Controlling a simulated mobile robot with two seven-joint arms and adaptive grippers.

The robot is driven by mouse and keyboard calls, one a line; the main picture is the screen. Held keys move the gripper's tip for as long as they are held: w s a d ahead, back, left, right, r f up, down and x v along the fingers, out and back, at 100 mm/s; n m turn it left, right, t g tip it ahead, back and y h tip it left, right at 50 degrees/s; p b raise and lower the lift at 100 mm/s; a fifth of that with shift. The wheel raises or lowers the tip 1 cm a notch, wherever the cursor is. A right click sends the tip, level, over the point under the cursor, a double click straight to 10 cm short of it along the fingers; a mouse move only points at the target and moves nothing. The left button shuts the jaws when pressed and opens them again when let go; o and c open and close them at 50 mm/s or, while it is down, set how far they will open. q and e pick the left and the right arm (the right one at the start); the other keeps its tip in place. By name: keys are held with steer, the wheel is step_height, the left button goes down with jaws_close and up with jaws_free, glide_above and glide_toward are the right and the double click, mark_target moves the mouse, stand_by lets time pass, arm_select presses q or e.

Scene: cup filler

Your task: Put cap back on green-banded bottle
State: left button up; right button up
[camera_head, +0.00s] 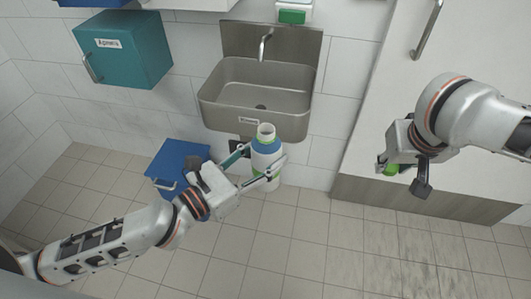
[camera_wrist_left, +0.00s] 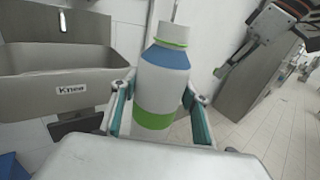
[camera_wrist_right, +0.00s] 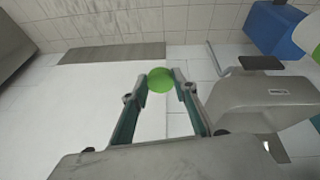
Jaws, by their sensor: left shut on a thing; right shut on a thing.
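The bottle (camera_head: 267,146) is white with a blue band and an open mouth on top. In the left wrist view the bottle (camera_wrist_left: 158,85) also shows a green band low on its body and a thin green ring at the neck. My left gripper (camera_head: 271,172) is shut on the bottle and holds it upright in front of the sink. The green cap (camera_head: 391,169) is at my right gripper (camera_head: 405,178), apart from the bottle and to its right. In the right wrist view the cap (camera_wrist_right: 160,80) sits between the fingertips of my right gripper (camera_wrist_right: 160,84), which is shut on it.
A steel sink (camera_head: 258,95) hangs on the tiled wall behind the bottle. A teal cabinet (camera_head: 122,50) is on the wall at left, and a blue box (camera_head: 180,160) stands low under it. A white cabinet (camera_head: 385,80) is at right. The floor in front is clear.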

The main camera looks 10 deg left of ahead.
steer(key=w+a+r+n+y, duration=0.25)
steer(key=a+r+n, duration=0.4)
steer(key=a, duration=0.65)
step_height(320, 180, up, 10)
steer(key=n+g+y, duration=0.1)
steer(key=n+g, duration=0.1)
steer(key=n, duration=0.2)
glide_above(265, 128)
steer(key=shift+s+d+r, duration=0.2)
steer(key=shift+s+d, duration=0.1)
steer(key=shift+f, duration=0.1)
steer(key=shift+f+m, duration=0.25)
steer(key=shift+f, duration=1.7)
steer(key=shift+s+d, duration=0.15)
steer(key=shift+d, duration=0.1)
steer(key=shift+f, duration=0.15)
